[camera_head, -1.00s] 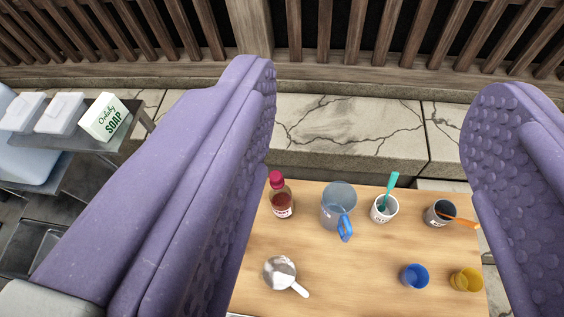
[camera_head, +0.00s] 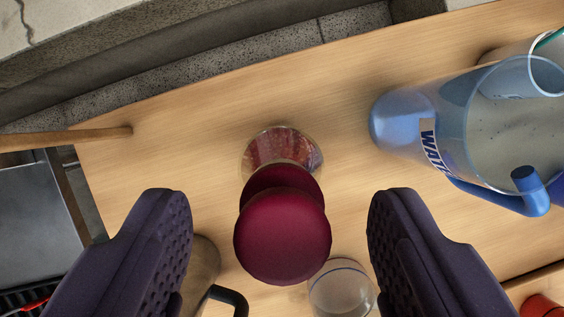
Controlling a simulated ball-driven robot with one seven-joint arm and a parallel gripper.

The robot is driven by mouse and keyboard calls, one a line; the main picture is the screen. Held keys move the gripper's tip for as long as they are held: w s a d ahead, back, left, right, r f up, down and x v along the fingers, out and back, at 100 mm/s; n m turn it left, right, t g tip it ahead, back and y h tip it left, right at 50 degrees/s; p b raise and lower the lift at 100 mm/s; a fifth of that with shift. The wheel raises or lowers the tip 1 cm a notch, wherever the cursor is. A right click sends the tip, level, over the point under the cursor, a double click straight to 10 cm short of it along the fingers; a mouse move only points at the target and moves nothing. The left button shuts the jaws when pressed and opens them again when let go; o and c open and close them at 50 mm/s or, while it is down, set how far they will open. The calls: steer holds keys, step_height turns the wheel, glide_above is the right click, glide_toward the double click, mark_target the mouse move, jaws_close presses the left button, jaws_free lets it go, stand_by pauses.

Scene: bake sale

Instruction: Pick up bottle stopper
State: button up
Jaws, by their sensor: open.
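The bottle stopper (camera_head: 282,238) is a dark red, rounded cap, seen from above in the middle of the view. It sits on the bottle (camera_head: 282,147), whose clear body with reddish contents shows just behind it on the table. My gripper (camera_head: 280,215) is open, with one purple, bumpy finger on each side of the stopper. There is a clear gap between the stopper and each finger, and nothing is held.
A blue-tinted water pitcher (camera_head: 400,125) stands to the right, its handle toward me. A clear cup (camera_head: 341,290) is close by at lower right. A metallic vessel (camera_head: 203,265) with a dark handle is partly behind the left finger. The wooden table (camera_head: 200,125) is bare behind the bottle.

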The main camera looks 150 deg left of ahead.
steer(key=shift+w+d+f, duration=0.2)
steer(key=shift+w+f, duration=0.1)
steer(key=shift+f, duration=0.35)
steer(key=shift+r, duration=0.1)
jaws_close()
steer(key=shift+r, duration=0.15)
